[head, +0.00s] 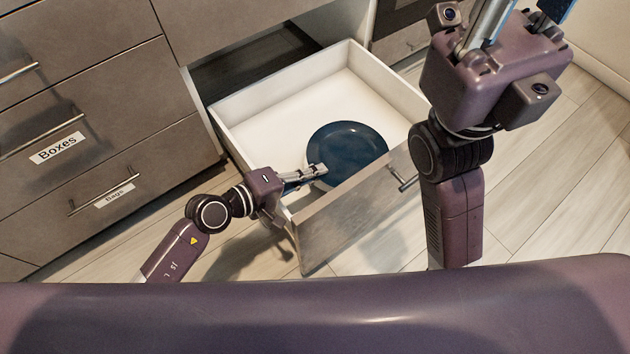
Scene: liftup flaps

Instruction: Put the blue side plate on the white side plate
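The blue side plate (347,148) is in the open drawer, toward its front right. A pale rim, seemingly the white side plate (319,187), shows under its lower left edge; the rest is hidden. I cannot tell whether the blue plate lies flat on it. My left gripper (318,171) reaches over the drawer's left side, with its fingertips at the blue plate's left edge. I cannot tell whether its fingers are closed on the rim. My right gripper (515,10) is raised at the upper right, away from the plates, its fingertips cut off by the frame.
The open drawer (262,122) has white walls and a grey front (345,215) with a handle. Its back left floor is bare. Closed drawers labelled Boxes (58,148) and Bags (114,195) stand at the left. Wooden floor (560,170) is clear at the right.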

